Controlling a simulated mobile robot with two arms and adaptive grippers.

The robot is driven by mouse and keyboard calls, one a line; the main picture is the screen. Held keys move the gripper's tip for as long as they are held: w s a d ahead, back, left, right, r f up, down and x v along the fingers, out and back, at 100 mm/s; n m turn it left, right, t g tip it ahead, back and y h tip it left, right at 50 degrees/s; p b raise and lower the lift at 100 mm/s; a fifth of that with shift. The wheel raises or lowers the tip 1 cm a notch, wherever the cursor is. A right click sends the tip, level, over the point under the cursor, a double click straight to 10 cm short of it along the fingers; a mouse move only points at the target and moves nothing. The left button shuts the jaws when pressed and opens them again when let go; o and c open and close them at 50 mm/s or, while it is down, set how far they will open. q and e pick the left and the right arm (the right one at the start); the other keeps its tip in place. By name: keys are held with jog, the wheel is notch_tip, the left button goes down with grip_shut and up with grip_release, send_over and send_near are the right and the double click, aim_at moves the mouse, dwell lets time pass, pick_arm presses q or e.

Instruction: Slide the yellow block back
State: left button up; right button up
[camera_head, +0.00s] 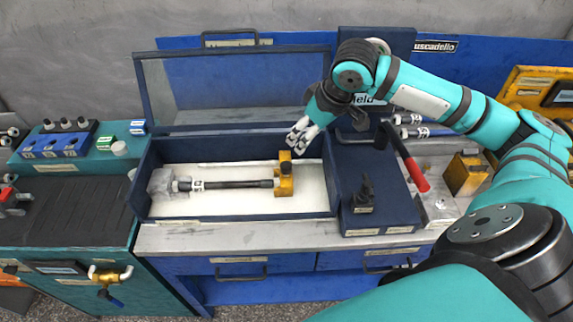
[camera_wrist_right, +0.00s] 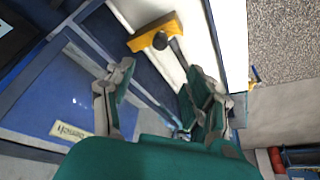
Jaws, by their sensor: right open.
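The yellow block (camera_head: 285,180) stands upright at the right end of a dark rod (camera_head: 230,184) inside an open blue box (camera_head: 328,190) with a white floor. A small dark piece shows on its upper part. The rod's left end meets a grey metal block (camera_head: 161,183). My right gripper (camera_head: 300,138) is above the back of the box, just above and right of the yellow block, apart from it. In the right wrist view the yellow block (camera_wrist_right: 155,31) lies beyond the open, empty fingers (camera_wrist_right: 160,95). My left gripper is out of view.
The box's clear lid (camera_head: 235,90) stands open at the back. Right of the box is a blue unit with a black lever (camera_head: 364,195), then a red-handled tool (camera_head: 413,172) and another yellow block (camera_head: 466,174). A grey bench edge (camera_head: 240,238) runs along the front.

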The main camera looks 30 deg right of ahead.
aim_at(287, 165)
jog(key=p+x, duration=0.1)
jog(key=x, duration=1.5)
jog(key=shift+w+f, duration=0.15)
jog(key=shift+f, duration=0.2)
grip_shut()
